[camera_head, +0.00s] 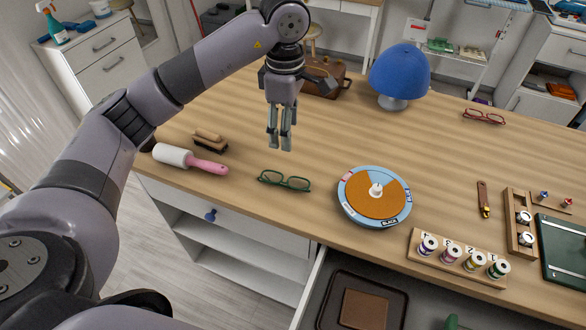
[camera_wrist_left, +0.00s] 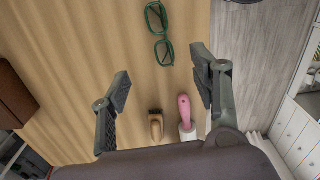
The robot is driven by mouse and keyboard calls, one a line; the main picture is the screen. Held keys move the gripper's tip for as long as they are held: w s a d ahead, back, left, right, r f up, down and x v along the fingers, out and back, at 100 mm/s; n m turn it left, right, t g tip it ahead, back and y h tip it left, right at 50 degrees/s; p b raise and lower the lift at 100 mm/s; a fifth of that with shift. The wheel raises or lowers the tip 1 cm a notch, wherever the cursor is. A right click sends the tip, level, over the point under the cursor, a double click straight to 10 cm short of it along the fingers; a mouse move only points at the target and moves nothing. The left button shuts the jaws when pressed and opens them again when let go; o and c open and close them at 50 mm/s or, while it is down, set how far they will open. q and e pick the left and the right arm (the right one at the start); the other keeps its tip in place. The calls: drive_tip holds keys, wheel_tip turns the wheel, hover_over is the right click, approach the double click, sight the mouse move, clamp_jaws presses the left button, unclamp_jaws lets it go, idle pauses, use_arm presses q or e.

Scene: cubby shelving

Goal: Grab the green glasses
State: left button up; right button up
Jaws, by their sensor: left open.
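The green glasses (camera_head: 284,181) lie on the wooden table near its front edge, left of the round blue-and-orange dial. My left gripper (camera_head: 280,146) points down and hangs above the table, behind the glasses in the head view. In the left wrist view the glasses (camera_wrist_left: 159,32) are at the top, ahead of the fingertips and apart from them. My left gripper (camera_wrist_left: 163,82) is open there, with nothing between its fingers. My right gripper is in neither view.
A pink-handled lint roller (camera_head: 190,158) and a brush (camera_head: 210,139) lie left of the glasses. The round dial (camera_head: 345,205) is to the right. A blue lamp (camera_head: 399,73), a brown bag (camera_head: 325,83) and red glasses (camera_head: 484,117) are farther back. An open drawer (camera_head: 310,288) juts out in front.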

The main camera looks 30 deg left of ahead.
use_arm(q)
drive_tip(key=p, duration=0.3)
approach(285, 179)
drive_tip(key=shift+s+d+f, duration=0.25)
drive_tip(key=shift+s, duration=0.15)
wheel_tip(285, 179, down, 4)
drive_tip(key=shift+w+r, duration=0.15)
drive_tip(key=shift+r, duration=0.05)
drive_tip(key=shift+a+f+p, duration=0.1)
drive_tip(key=shift+f+p, duration=0.25)
drive_tip(key=shift+p, duration=0.25)
drive_tip(key=f, duration=0.1)
drive_tip(key=f+p, duration=0.1)
drive_tip(key=f, duration=0.1)
drive_tip(key=shift+w+a+f+p, duration=0.2)
drive_tip(key=shift+w+f+p, duration=0.05)
drive_tip(key=shift+f+p, duration=0.1)
drive_tip(key=shift+f, duration=0.35)
drive_tip(key=c, duration=1)
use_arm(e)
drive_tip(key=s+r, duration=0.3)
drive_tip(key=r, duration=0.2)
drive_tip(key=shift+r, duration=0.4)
use_arm(q)
drive_tip(key=shift+r, duration=0.15)
